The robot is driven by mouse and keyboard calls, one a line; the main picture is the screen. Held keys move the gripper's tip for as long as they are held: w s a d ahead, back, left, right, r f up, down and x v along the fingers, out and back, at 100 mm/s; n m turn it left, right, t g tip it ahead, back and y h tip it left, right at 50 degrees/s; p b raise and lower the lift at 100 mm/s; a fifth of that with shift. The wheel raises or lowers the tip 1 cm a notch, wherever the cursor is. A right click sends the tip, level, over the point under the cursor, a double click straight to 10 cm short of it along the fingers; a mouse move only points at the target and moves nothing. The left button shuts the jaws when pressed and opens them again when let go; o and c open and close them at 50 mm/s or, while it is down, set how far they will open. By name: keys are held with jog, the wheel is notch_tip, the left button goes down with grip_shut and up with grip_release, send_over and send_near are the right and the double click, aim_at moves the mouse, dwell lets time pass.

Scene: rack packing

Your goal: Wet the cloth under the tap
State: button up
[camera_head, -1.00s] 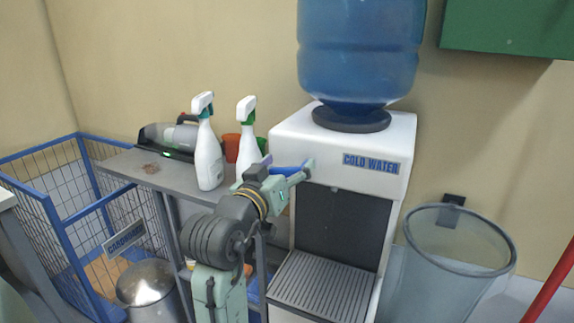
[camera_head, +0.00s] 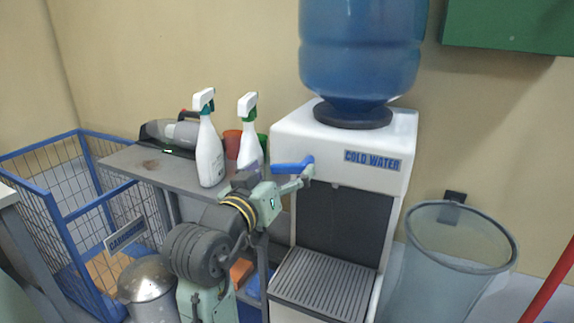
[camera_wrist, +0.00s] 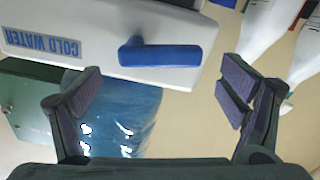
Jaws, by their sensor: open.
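The water cooler (camera_head: 335,150) labelled COLD WATER has a blue tap lever (camera_head: 290,167) on its front, above a dark recess and a grey drip grate (camera_head: 318,284). My gripper (camera_head: 298,180) is in front of the lever, open. In the wrist view, the picture is upside down and the lever (camera_wrist: 172,56) lies between and beyond the open fingers, with nothing held; my gripper (camera_wrist: 160,92) appears apart from it. I cannot make out a cloth. An orange item (camera_head: 241,271) sits on the lower shelf, partly hidden by my arm; I cannot tell what it is.
Two spray bottles (camera_head: 208,145), a red cup (camera_head: 232,143) and a handheld vacuum (camera_head: 170,135) stand on the grey shelf (camera_head: 130,160) at left. A clear bin (camera_head: 455,265) stands right of the cooler. A blue wire cage (camera_head: 60,205) and metal bin (camera_head: 147,287) are at left.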

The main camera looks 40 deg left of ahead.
jog(key=v, duration=0.8)
jog(key=shift+s, duration=0.15)
jog(key=shift+a+r, duration=0.1)
